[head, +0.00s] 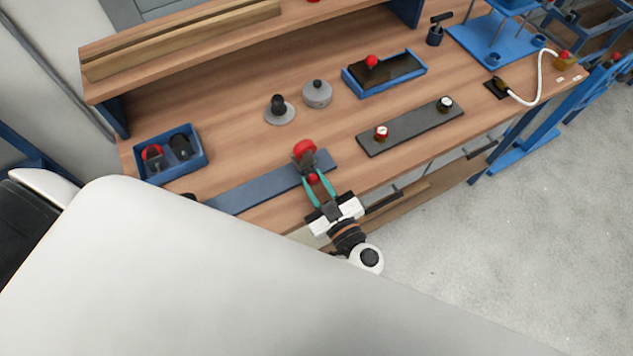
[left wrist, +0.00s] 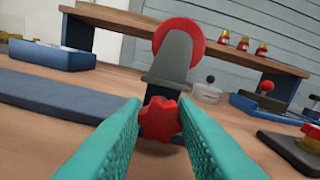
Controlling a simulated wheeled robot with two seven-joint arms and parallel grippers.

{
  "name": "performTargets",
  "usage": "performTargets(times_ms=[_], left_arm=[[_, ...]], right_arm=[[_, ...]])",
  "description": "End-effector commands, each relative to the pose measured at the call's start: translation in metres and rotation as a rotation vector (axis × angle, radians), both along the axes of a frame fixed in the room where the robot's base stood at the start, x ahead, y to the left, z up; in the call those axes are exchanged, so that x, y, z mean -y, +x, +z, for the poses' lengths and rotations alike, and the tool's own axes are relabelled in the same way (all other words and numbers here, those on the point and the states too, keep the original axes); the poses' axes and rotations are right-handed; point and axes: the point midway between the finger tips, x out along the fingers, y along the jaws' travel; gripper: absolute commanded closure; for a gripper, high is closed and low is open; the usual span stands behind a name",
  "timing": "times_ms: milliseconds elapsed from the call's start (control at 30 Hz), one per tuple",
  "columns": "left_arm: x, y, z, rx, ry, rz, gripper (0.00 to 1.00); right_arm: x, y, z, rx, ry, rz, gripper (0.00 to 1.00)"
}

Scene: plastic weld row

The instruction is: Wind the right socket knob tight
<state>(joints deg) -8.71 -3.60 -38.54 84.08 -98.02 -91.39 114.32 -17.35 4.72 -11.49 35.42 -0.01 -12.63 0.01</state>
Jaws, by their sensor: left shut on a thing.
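A red lobed knob (head: 313,179) sits on the near side of a grey socket (head: 308,164) with a red round face (head: 304,148). The socket stands at the right end of a long blue-grey plate (head: 262,190). My left gripper (head: 318,182), with teal fingers, reaches in from the near side and is shut on the knob. In the left wrist view the knob (left wrist: 160,119) is between the fingertips. Behind it rises the tilted grey socket (left wrist: 172,62) with its red disc (left wrist: 189,29). How tight the knob is cannot be told. My right gripper is not in view.
A dark plate (head: 411,127) with two small dials lies to the right. Two grey round bases (head: 317,95) and a blue tray (head: 398,80) stand behind. A blue bin (head: 190,166) is at left. My white body hides the front left.

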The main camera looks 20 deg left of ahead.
Motion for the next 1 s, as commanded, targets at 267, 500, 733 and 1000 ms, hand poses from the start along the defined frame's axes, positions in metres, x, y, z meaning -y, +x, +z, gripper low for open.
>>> performTargets(times_ms=[267, 500, 733, 1000], left_arm=[[-0.001, 0.001, -0.002, -0.105, 0.084, 0.002, 0.97], [-0.001, 0.001, -0.001, -0.248, 0.196, 0.003, 0.97], [0.000, 0.002, 0.000, -0.368, 0.290, 0.004, 0.97], [0.000, 0.002, 0.001, -0.450, 0.356, 0.003, 0.97]], right_arm=[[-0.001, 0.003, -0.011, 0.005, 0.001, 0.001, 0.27], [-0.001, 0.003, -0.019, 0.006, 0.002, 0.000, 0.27], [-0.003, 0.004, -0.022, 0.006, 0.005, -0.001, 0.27], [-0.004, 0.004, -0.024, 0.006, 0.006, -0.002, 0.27]])
